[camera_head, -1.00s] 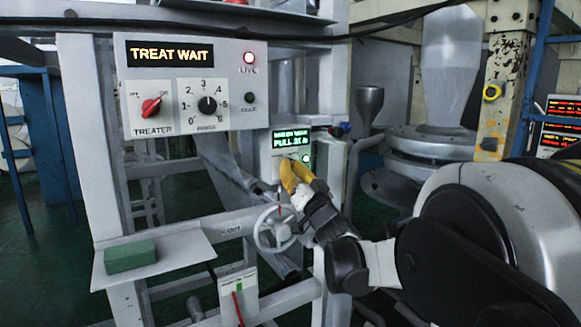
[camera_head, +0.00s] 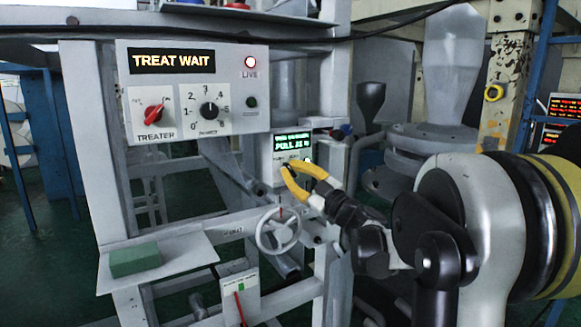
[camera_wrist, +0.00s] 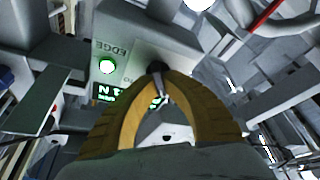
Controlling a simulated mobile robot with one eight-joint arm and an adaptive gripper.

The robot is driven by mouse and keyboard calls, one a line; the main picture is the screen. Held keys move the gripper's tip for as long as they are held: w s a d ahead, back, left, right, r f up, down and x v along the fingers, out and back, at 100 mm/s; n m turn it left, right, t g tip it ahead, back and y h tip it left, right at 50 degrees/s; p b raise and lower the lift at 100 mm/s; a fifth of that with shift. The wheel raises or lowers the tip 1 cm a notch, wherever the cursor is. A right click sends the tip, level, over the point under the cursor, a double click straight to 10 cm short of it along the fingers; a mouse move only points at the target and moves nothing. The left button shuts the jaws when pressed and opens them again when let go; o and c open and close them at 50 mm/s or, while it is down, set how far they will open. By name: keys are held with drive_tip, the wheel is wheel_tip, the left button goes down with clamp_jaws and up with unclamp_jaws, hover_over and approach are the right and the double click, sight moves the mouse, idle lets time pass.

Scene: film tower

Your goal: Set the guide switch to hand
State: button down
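The grey control box (camera_head: 268,172) with a green-lit display (camera_head: 292,142) stands right of centre in the head view. In the wrist view the box (camera_wrist: 133,45) shows upside down, with the word EDGE, a lit green lamp (camera_wrist: 106,65) and part of the display (camera_wrist: 108,93). A small dark switch (camera_wrist: 156,67) with a grey lever sits on its face. My gripper's yellow fingers (camera_head: 287,166) reach this face. In the wrist view the fingertips (camera_wrist: 158,78) come close together on both sides of the lever. The fingers hide the switch in the head view, and its setting is not readable.
A handwheel (camera_head: 278,232) stands just below my gripper. The treater panel (camera_head: 190,90), reading TREAT WAIT, is up left. A shelf (camera_head: 180,262) carries a green block (camera_head: 134,259). A red lever (camera_head: 239,305) is low in front. A grey funnel (camera_head: 371,98) stands behind on the right.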

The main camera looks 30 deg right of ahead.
drive_tip(key=shift+n+g+y, duration=0.3)
drive_tip(key=shift+n+y, duration=0.2)
drive_tip(key=shift+n, duration=0.6)
drive_tip(key=shift+n+p, duration=0.3)
drive_tip(key=c, duration=1.5)
unclamp_jaws()
drive_tip(key=shift+s, duration=0.1)
drive_tip(key=v, duration=1.1)
drive_tip(key=shift+s+d, duration=0.15)
drive_tip(key=shift+s, duration=0.2)
drive_tip(key=shift+f, duration=0.1)
